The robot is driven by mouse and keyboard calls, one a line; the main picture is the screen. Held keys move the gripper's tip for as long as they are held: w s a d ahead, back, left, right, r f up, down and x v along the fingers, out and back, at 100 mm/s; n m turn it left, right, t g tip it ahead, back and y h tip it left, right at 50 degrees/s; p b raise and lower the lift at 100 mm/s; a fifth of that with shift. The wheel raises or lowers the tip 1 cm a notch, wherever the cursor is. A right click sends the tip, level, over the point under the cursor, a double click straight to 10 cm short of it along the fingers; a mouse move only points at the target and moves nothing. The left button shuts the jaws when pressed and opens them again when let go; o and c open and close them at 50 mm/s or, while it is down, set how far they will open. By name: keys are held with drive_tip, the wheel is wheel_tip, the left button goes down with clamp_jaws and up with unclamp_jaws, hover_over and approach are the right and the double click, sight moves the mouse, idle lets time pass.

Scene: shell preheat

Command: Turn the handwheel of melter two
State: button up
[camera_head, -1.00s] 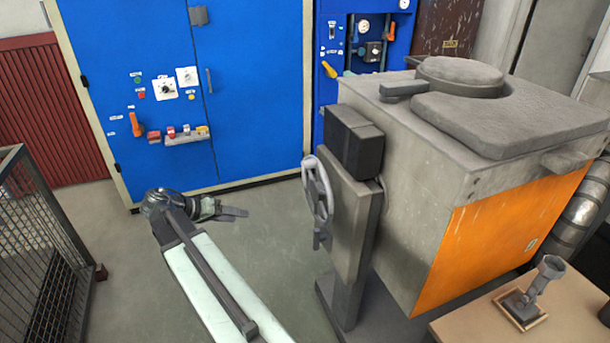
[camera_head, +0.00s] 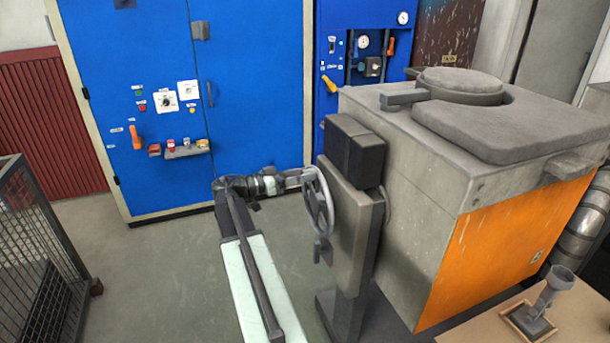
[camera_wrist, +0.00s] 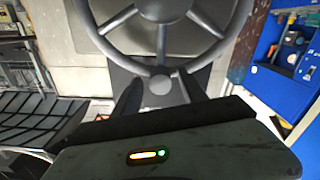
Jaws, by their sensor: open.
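The grey handwheel (camera_head: 318,205) stands upright on the left side of a grey post beside the melter (camera_head: 420,160), a grey box with an orange front panel. My gripper (camera_head: 303,178) is at the upper part of the wheel's near side. In the wrist view, the handwheel (camera_wrist: 211,24) fills the top, with its spokes and rim facing the camera. There my open gripper (camera_wrist: 160,93) has one dark finger on each side of a round knob at the rim. I cannot tell whether the fingers touch it.
A blue cabinet (camera_head: 245,90) with switches stands behind my arm. A blue gauge panel (camera_head: 350,95) is behind the melter. A mesh cage (camera_head: 40,250) is at the left. A wooden table (camera_head: 480,325) is at the lower right. The floor (camera_head: 150,270) between is clear.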

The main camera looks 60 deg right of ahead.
drive_tip(key=shift+d, duration=0.1)
clamp_jaws()
drive_tip(key=shift+s, duration=0.1)
idle(1.2)
